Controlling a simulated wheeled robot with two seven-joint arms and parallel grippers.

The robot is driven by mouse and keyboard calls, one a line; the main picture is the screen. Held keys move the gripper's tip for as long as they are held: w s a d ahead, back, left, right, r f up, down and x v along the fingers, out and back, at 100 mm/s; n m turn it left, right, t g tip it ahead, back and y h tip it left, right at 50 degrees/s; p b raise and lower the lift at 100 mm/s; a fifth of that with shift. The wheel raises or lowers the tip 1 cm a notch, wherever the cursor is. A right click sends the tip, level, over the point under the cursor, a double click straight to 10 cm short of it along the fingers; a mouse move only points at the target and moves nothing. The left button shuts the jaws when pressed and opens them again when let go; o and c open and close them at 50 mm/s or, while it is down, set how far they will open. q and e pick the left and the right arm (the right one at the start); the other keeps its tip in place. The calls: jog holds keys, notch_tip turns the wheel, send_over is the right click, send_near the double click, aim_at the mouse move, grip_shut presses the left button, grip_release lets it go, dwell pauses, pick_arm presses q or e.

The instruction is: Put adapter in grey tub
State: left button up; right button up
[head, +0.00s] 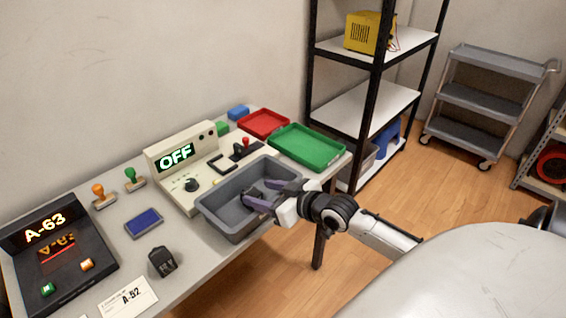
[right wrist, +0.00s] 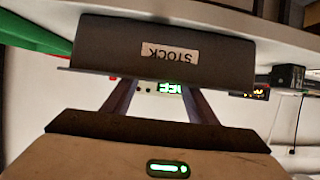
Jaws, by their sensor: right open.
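The adapter, a small black block (head: 162,262), sits on the table at the front left, between the blue pad and the A-52 card. The grey tub (head: 225,227) stands at the table's front right, with no object visible inside it. My right gripper (head: 261,194) is open and empty, its purple fingers over or in the tub, well to the right of the adapter. In the right wrist view, which is upside down, the tub's STOCK-labelled wall (right wrist: 160,50) partly hides the fingers. My left gripper is not in view.
Behind the tub stands a beige console (head: 180,165) reading OFF. A green tray (head: 307,147) and a red tray (head: 263,124) lie at the back right. A black A-63 display unit (head: 58,255) stands at the left. Stamps (head: 103,197) and a blue pad (head: 144,223) lie between.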

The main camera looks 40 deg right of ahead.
jog(key=v, duration=1)
jog(key=s+a+f+g, duration=0.2)
jog(key=s+a+f, duration=0.5)
jog(key=a+f, duration=0.3)
jog(key=s+a+f+g, duration=0.3)
jog(key=s+a+f, duration=0.5)
jog(key=a+f, duration=0.2)
jog(key=shift+f+n+y, duration=0.3)
jog(key=shift+f+y, duration=0.1)
